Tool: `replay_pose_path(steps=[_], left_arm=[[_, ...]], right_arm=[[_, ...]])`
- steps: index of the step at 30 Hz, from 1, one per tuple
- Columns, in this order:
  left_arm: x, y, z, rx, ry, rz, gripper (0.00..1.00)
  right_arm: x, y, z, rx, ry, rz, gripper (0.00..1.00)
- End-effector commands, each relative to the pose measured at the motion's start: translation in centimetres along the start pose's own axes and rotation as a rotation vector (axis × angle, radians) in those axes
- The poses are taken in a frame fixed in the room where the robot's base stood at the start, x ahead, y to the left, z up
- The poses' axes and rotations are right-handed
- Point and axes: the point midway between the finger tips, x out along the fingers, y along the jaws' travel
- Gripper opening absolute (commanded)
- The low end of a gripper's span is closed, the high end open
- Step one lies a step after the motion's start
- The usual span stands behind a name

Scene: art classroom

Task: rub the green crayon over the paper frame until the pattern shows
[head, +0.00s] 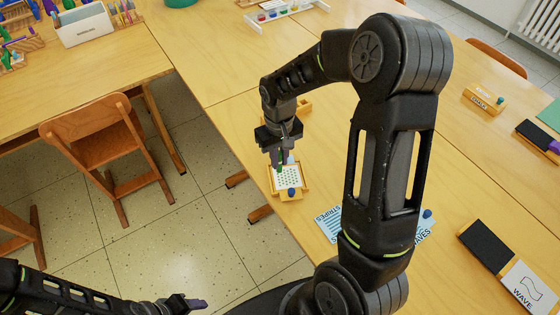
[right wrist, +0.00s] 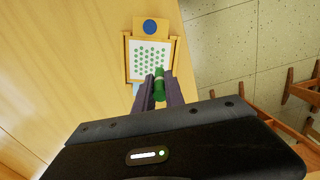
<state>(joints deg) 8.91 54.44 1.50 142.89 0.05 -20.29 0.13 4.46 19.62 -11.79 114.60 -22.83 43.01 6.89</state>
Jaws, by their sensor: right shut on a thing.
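The paper frame (head: 272,182) is a small wooden frame near the table edge, holding white paper (head: 290,178) with rows of green dots showing. In the right wrist view the frame (right wrist: 127,62) has a tab with a blue disc (right wrist: 150,26), and the dots cover much of the paper (right wrist: 150,55). My right gripper (right wrist: 159,88) is shut on the green crayon (right wrist: 159,80), by the paper's edge nearest the wrist. Whether the crayon touches the paper I cannot tell. My left gripper (head: 190,303) is low at the left, away from the table; its finger gap is unclear.
A blue STRIPES card (head: 327,222) and a WAVES card (head: 424,229) lie right of the frame, partly behind my right arm. A black pad (head: 486,245) and a WAVE card (head: 531,287) lie farther right. A wooden chair (head: 100,135) stands left.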

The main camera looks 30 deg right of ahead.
Motion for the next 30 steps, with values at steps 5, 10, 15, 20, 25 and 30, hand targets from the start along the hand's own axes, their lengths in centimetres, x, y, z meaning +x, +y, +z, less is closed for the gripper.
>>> replay_pose_path(steps=[5, 10, 15, 20, 25, 30], left_arm=[[-1.4, 0.4, 0.2, -0.003, -0.004, -0.004, 0.55], [-2.3, 0.7, 0.3, -0.006, -0.007, -0.008, 0.55], [-3.1, 0.9, 0.4, -0.008, -0.01, -0.011, 0.55], [-3.4, 0.9, 0.5, -0.01, -0.012, -0.013, 0.55], [-3.3, 0.9, 0.5, -0.01, -0.012, -0.013, 0.55], [-3.3, 0.9, 0.5, -0.01, -0.012, -0.013, 0.55]], right_arm=[[-2.0, 0.0, -0.3, 0.0, 0.0, 0.0, 0.0], [-3.6, -0.1, -0.6, -0.001, 0.001, 0.0, 0.0], [-4.9, -0.1, -0.7, -0.001, 0.0, 0.0, 0.0], [-5.5, -0.1, -0.8, -0.001, 0.0, 0.0, 0.0], [-5.4, -0.1, -0.9, -0.001, 0.0, 0.0, 0.0], [-5.4, -0.1, -0.9, -0.001, 0.0, 0.0, 0.0]])
